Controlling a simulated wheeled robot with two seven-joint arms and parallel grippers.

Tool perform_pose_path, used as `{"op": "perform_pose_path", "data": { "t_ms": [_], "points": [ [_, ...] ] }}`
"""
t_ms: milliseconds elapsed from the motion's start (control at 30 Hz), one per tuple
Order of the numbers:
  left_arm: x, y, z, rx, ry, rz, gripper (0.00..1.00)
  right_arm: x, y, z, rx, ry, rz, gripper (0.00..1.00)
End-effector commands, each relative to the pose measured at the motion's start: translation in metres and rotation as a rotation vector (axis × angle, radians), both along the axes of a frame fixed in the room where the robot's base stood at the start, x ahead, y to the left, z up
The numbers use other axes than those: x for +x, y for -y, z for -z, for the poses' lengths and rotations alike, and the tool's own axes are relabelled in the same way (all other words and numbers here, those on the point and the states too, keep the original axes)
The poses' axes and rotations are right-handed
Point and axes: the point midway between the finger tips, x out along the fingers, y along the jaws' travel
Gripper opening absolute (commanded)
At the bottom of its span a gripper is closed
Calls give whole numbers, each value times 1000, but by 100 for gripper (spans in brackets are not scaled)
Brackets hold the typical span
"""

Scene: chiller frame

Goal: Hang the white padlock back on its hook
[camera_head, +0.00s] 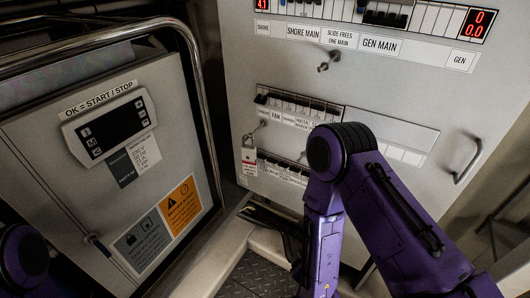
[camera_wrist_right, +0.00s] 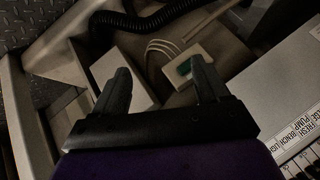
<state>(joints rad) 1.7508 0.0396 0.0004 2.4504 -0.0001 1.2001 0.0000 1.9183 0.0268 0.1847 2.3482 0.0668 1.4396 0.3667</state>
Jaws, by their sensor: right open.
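A small white piece with a red mark (camera_head: 249,160) hangs by a loop below a hook (camera_head: 262,124) on the grey panel in the head view. It is too small to tell whether it is the white padlock or a tag. A second hook-like knob (camera_head: 323,67) sticks out under the SHORE MAIN row. My right gripper (camera_wrist_right: 160,80) is open, with nothing between its fingers, above the floor-level clutter in the wrist view. My left gripper is not in view.
The chiller cabinet (camera_head: 110,235) with its display (camera_head: 110,125) and a metal tube frame (camera_head: 206,110) stand at left. A handle (camera_head: 467,160) sits on the panel's right.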

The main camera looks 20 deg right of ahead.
Motion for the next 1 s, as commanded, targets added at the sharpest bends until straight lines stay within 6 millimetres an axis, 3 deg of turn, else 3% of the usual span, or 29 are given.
{"op": "perform_pose_path", "data": {
  "t_ms": [33,67,100,133,200,300,400,533,1000],
  "points": [
    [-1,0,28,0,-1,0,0,58,-27,-16,165,262,174,74],
    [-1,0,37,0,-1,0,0,87,-41,-38,291,427,293,74],
    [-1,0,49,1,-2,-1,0,119,-60,-74,487,641,447,74],
    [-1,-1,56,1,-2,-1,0,137,-72,-102,641,791,554,74],
    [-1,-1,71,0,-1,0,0,158,-95,-163,996,1080,762,74],
    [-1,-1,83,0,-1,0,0,161,-116,-228,1425,1351,961,74],
    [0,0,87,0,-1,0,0,155,-127,-262,1677,1478,1063,74],
    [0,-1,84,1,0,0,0,166,-119,-275,1761,1517,1100,74],
    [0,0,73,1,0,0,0,229,-77,-276,1755,1509,1096,74]
  ]
}}
